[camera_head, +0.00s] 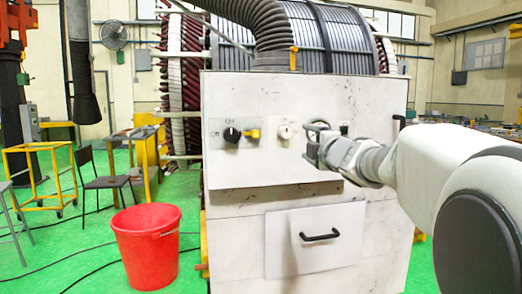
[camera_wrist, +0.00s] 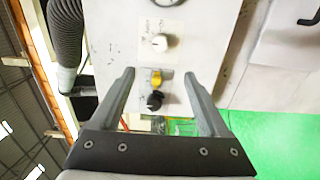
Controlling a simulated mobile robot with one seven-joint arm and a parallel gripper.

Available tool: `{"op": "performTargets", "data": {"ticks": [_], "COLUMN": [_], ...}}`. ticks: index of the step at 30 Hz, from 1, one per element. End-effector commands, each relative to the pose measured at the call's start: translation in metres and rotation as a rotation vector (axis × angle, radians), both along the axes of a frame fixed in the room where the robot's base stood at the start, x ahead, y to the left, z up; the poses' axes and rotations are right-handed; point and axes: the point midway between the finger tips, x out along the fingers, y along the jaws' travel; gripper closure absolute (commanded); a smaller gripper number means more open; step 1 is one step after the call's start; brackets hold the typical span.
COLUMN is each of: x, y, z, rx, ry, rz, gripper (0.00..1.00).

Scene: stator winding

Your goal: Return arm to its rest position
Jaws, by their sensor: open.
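My gripper (camera_head: 314,148) is in front of the upper right part of the white cabinet (camera_head: 225,95), with my white arm reaching in from the right. In the wrist view my gripper (camera_wrist: 160,73) has its two dark fingers spread wide, with nothing between them. Beyond the fingers the panel shows a white knob (camera_wrist: 159,43), a yellow switch (camera_wrist: 156,79) and a black knob (camera_wrist: 155,101). In the head view the black knob (camera_head: 232,135), yellow switch (camera_head: 253,133) and white knob (camera_head: 285,132) are left of my gripper. A round control behind the gripper is partly hidden.
A drawer front with a black handle (camera_head: 320,237) is below the panel. A grey hose (camera_head: 268,30) rises from the cabinet's top. A red bucket (camera_head: 146,246), a dark chair (camera_head: 104,180) and a yellow cart (camera_head: 42,170) stand on the green floor at the left.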

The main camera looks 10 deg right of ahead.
Motion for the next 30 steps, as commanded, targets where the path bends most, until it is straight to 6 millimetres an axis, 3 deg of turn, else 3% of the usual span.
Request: {"op": "performTargets", "data": {"ticks": [4,8,14,21,27,28,30], "x": [-0.02,-0.063,-0.153,-0.275,-0.366,-0.36,-0.359], "y": [0.0,0.002,0.022,0.075,0.124,0.121,0.12], "z": [-0.002,-0.022,-0.092,-0.194,-0.255,-0.233,-0.215], "rx": [0.122,0.364,0.792,1.205,1.411,1.407,1.403], "ry": [0.028,0.103,0.299,0.612,0.875,0.863,0.858], "rz": [-0.074,-0.214,-0.444,-0.696,-0.872,-0.866,-0.866], "gripper": [0.21,0.21,0.21,0.21,0.21,0.21,0.21]}}
